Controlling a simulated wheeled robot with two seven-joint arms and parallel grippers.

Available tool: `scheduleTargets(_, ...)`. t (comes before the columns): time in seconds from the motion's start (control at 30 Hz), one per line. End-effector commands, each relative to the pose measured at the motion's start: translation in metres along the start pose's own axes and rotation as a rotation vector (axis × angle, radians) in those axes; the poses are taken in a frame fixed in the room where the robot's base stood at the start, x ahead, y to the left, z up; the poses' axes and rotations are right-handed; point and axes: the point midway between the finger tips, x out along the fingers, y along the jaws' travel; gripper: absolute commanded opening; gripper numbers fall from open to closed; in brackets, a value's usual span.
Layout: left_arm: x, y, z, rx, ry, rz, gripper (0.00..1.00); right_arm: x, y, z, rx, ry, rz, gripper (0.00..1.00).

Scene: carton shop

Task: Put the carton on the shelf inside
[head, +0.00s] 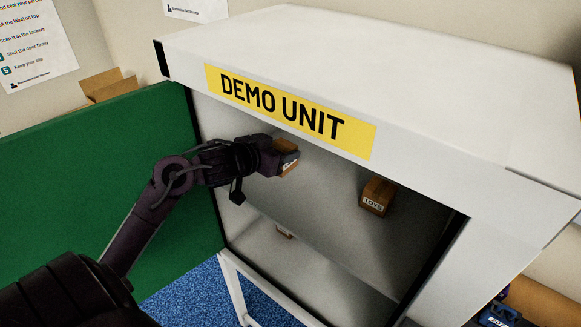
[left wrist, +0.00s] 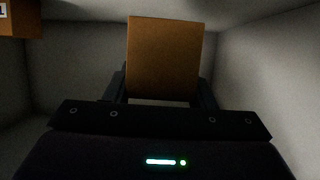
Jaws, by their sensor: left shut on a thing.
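A small brown carton (head: 287,160) is held by my left gripper (head: 279,158) inside the opening of the white demo unit (head: 380,65). In the left wrist view the carton (left wrist: 163,60) stands out between the two dark fingers of the gripper (left wrist: 163,90). The carton is above the unit's inner shelf (head: 330,222); I cannot tell whether it touches. A second carton labelled TOYS (head: 376,195) sits on that shelf to the right. Part of a carton also shows at the upper left of the left wrist view (left wrist: 20,18). My right gripper does not show.
The green door (head: 90,170) stands open on the left. Another small carton (head: 284,232) shows in the lower compartment. An open cardboard box (head: 108,84) is behind the door. Free shelf space lies between the held carton and the TOYS carton.

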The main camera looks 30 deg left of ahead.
Motion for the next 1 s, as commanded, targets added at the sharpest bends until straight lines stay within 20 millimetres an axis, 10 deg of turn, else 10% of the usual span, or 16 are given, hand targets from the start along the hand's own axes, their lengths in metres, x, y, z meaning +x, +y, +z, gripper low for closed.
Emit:
scheduleTargets(0.77,0.019,0.0,0.044,0.0,0.002,0.0,0.27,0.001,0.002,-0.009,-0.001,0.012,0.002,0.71)
scheduleTargets(0.8,0.018,0.0,0.044,0.001,0.001,0.0,0.54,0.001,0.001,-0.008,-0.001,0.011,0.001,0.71)
scheduleTargets(1.0,0.018,0.0,0.044,0.001,0.001,0.0,0.71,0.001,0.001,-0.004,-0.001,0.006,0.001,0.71)
